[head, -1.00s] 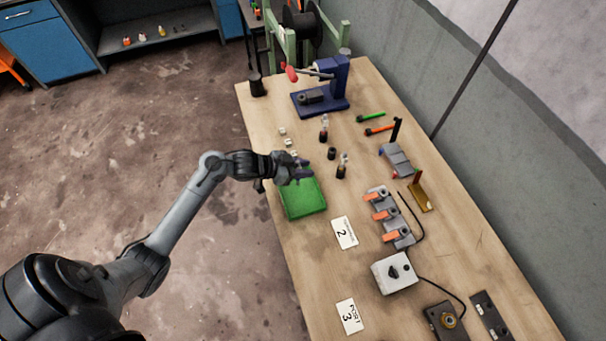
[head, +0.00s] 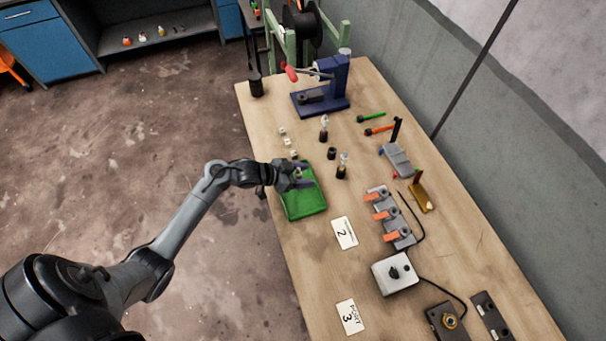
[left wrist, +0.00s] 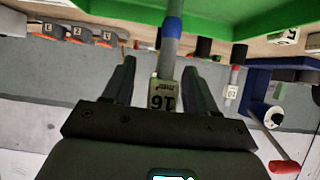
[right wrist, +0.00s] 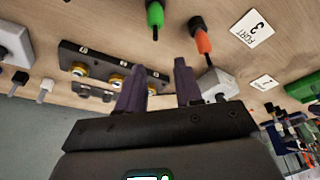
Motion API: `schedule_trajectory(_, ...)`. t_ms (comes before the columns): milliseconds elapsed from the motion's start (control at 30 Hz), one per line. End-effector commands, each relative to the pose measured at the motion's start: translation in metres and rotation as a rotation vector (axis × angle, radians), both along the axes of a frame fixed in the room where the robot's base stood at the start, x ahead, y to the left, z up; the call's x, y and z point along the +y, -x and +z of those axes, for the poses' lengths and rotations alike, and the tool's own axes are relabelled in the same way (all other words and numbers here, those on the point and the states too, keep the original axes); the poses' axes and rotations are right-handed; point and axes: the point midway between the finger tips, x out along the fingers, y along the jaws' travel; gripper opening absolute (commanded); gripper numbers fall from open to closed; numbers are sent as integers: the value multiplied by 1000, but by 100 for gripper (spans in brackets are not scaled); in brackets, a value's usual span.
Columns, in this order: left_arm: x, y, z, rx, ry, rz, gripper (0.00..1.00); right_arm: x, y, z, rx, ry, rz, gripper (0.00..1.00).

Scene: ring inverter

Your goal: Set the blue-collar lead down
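The blue-collar lead (left wrist: 170,45) shows in the left wrist view as a grey shaft with a blue band and a pale tag marked 16. It lies between the fingers of my left gripper (left wrist: 158,75), which stand apart with a gap visible beside the shaft. In the head view my left gripper (head: 301,176) is over the far part of the green tray (head: 304,205); the lead is too small to make out there. The tray (left wrist: 240,12) is close beyond the blue band; contact cannot be told. My right gripper (right wrist: 160,65) is open and empty.
Small white tags (head: 286,141) lie beyond the tray. Dark-based upright pieces (head: 342,168) stand to its right, and a blue press (head: 325,90) stands at the back. An orange-clamped block (head: 388,217) and a switch box (head: 395,272) are nearer. Table around card 2 (head: 344,233) is clear.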

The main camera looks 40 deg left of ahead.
Motion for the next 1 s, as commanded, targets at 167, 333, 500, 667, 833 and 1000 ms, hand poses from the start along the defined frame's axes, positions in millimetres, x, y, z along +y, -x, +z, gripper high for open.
schedule_trajectory(167, 0, 0, 0, 0, 0, 0, 57, 0, 0, 0, 0, 0, 0, 35)
schedule_trajectory(333, 1, 1, 5, 0, 0, 1, 57, 0, 0, 2, 0, 1, 1, 35)
schedule_trajectory(500, 10, 16, 13, 0, -2, 0, 57, -1, 0, 4, -1, 7, 4, 35)
schedule_trajectory(667, 23, 38, 28, 0, -3, 1, 57, -2, 0, 6, 0, 10, 7, 35)
schedule_trajectory(833, 37, 61, 43, 1, -3, 0, 57, -2, 0, 8, 0, 10, 7, 35)
schedule_trajectory(1000, 47, 78, 55, 2, -1, 1, 57, -2, 0, 9, 0, 9, 7, 35)
